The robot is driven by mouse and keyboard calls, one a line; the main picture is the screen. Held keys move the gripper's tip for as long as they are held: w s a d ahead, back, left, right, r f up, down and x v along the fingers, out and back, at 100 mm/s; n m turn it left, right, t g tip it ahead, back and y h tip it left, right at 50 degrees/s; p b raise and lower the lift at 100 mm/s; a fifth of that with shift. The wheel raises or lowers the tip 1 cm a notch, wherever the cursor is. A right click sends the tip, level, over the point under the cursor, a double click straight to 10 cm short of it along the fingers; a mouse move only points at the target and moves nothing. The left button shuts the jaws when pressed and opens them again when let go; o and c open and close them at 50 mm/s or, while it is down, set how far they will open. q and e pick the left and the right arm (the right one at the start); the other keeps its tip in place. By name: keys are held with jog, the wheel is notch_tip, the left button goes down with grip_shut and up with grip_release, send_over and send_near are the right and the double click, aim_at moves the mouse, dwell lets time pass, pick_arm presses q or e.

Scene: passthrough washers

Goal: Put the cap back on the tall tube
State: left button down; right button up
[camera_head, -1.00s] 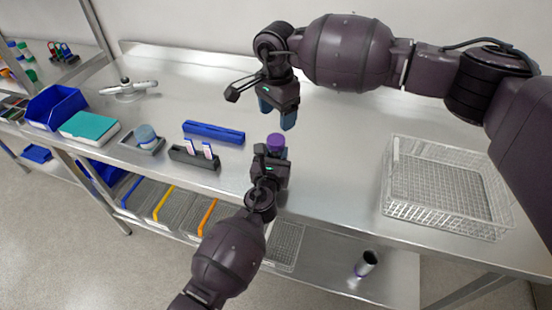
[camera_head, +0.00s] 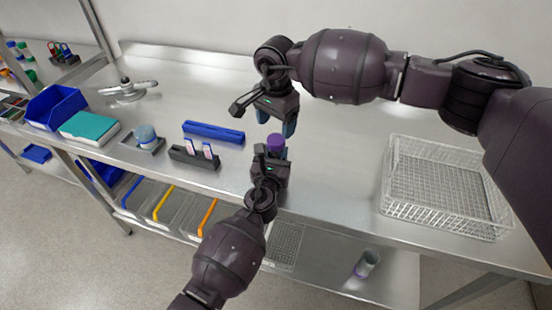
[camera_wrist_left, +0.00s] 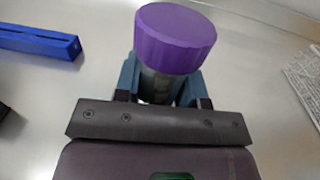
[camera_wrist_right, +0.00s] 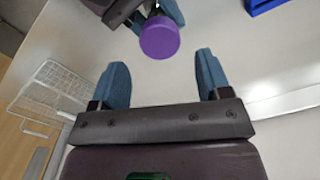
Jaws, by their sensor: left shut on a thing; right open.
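A purple cap (camera_head: 276,141) sits on top of a greyish clear tube (camera_wrist_left: 160,86), seen close in the left wrist view. My left gripper (camera_head: 271,157) is shut on the tube just below the cap, above the bench's front part. The tube's lower part is hidden by the gripper. My right gripper (camera_head: 276,122) is open and empty, pointing down close behind and above the cap. In the right wrist view the cap (camera_wrist_right: 160,38) shows just beyond the space between the open fingers, apart from them.
A wire basket (camera_head: 440,190) stands on the bench at right. A blue rack (camera_head: 214,132), a dark rack with two small pale items (camera_head: 194,159) and a blue-topped jar (camera_head: 145,134) stand at left. A grey cylinder with a purple end (camera_head: 366,264) is on the lower shelf.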

aim_at(276, 139)
jog(key=shift+f, duration=2.65)
jog(key=shift+c, duration=0.5)
jog(key=c, duration=0.8)
jog(key=m, duration=0.3)
jog(key=shift+m, duration=0.3)
jog(key=shift+c, duration=0.2)
jog(key=m, duration=1.1)
jog(key=o, duration=1)
